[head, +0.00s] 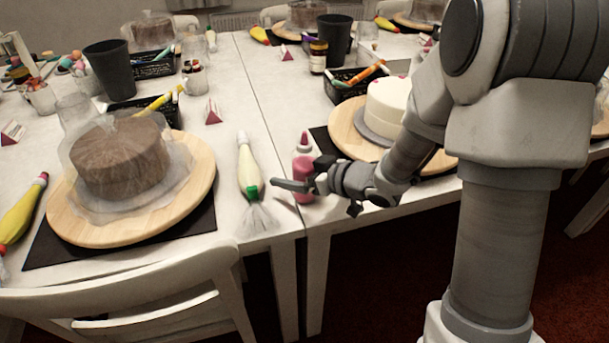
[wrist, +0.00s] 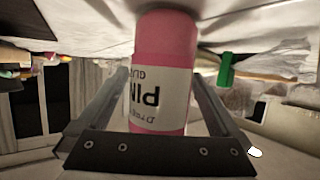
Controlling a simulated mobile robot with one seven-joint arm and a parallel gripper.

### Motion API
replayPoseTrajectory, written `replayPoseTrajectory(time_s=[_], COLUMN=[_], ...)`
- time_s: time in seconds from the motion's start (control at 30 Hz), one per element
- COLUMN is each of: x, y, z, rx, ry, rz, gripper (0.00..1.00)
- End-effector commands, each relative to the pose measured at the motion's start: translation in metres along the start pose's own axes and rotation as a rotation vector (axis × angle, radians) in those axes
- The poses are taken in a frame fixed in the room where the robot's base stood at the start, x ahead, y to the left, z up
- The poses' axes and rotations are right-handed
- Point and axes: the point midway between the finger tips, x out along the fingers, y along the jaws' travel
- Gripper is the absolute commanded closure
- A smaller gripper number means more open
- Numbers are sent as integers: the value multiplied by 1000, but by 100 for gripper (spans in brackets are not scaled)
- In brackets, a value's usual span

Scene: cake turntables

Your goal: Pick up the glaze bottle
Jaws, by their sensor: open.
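The glaze bottle (head: 303,164) is pink with a pointed cap and a pale label, standing upright near the front edge of the white table in the head view. My gripper (head: 290,187) is low at its front, partly covering its lower part. In the wrist view, the bottle (wrist: 163,70) appears upside down between the two fingers of my open gripper (wrist: 160,95). Gaps show on both sides of the bottle, so neither finger visibly presses on it. Its cap is out of the wrist view.
A piping bag (head: 249,170) with a green collar lies just left of the bottle. A brown cake on a wooden turntable (head: 196,196) stands further left, and a white cake (head: 388,104) on another turntable stands right, behind my arm. A white chair (head: 150,287) is in front.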

Motion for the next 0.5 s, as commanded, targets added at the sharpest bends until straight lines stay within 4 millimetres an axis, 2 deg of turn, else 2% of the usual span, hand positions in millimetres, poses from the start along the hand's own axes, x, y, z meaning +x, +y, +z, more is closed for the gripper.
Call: replayPoseTrajectory(time_s=[0.07,0.4,0.5], x=[0,-1,-1], y=[0,0,0], z=[0,0,-1], rx=[0,0,-1], ry=[0,0,2], rz=[0,0,0], gripper=[0,58,64])
